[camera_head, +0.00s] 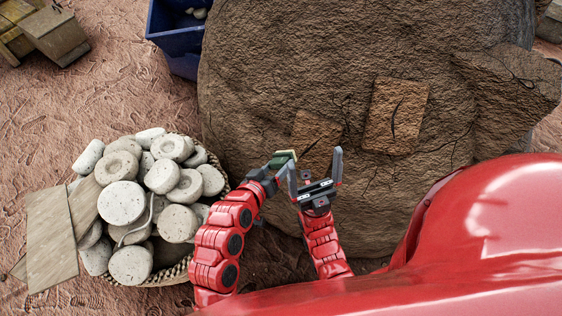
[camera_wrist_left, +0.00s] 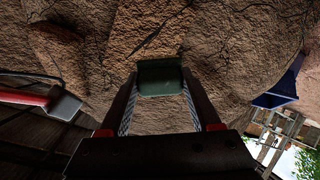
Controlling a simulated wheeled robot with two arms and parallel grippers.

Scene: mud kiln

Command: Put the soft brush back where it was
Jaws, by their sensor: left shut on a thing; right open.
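My left gripper (camera_head: 277,164) is shut on a small dark green block with a paler edge, which I take to be the soft brush (camera_head: 285,156). In the left wrist view the brush (camera_wrist_left: 160,77) sits between the two fingertips, its green face towards the camera; bristles cannot be made out. The gripper is over the near left part of the large brown mud kiln (camera_head: 290,60), near a square clay piece on its surface. My right gripper (camera_head: 315,172) is open and empty, just right of the left one, fingers pointing up the picture.
A woven basket (camera_head: 176,272) heaped with pale round stones stands left of the arms, with flat boards (camera_head: 52,238) leaning at its left. A blue bin (camera_head: 174,38) and a wooden item (camera_head: 52,32) are at the back left. Two square clay pieces (camera_head: 396,115) lie on the kiln.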

